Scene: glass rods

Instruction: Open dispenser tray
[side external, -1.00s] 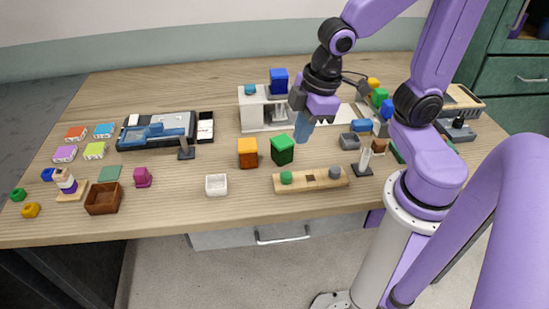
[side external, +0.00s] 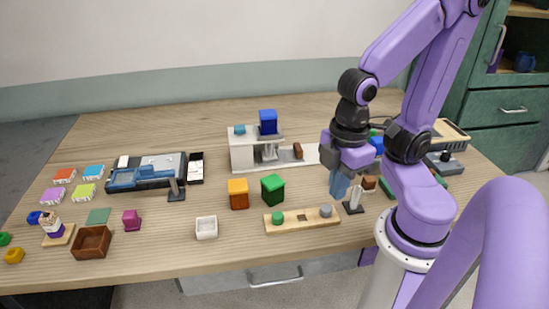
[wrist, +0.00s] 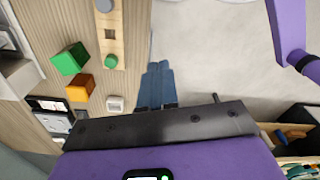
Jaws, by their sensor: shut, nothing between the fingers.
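The white dispenser-like machine (side external: 243,152) stands at the back middle of the table, with a blue cube (side external: 268,122) on top. A flat white strip (side external: 311,156) reaches right from its base, with a small brown block (side external: 298,151) on it. I cannot tell whether this strip is the tray. My gripper (side external: 338,196) points down in front and to the right of the machine, apart from it. Its blue fingers are shut and empty. The fingers also show in the wrist view (wrist: 158,68), where only part of the machine (wrist: 18,78) shows at the left edge.
An orange cube (side external: 238,194) and a green cube (side external: 272,189) stand left of my gripper. A wooden strip with pegs (side external: 302,220) lies in front, near the table edge. A small black-based stand (side external: 353,207) is close right of my fingers. A white cup (side external: 206,228) stands front left.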

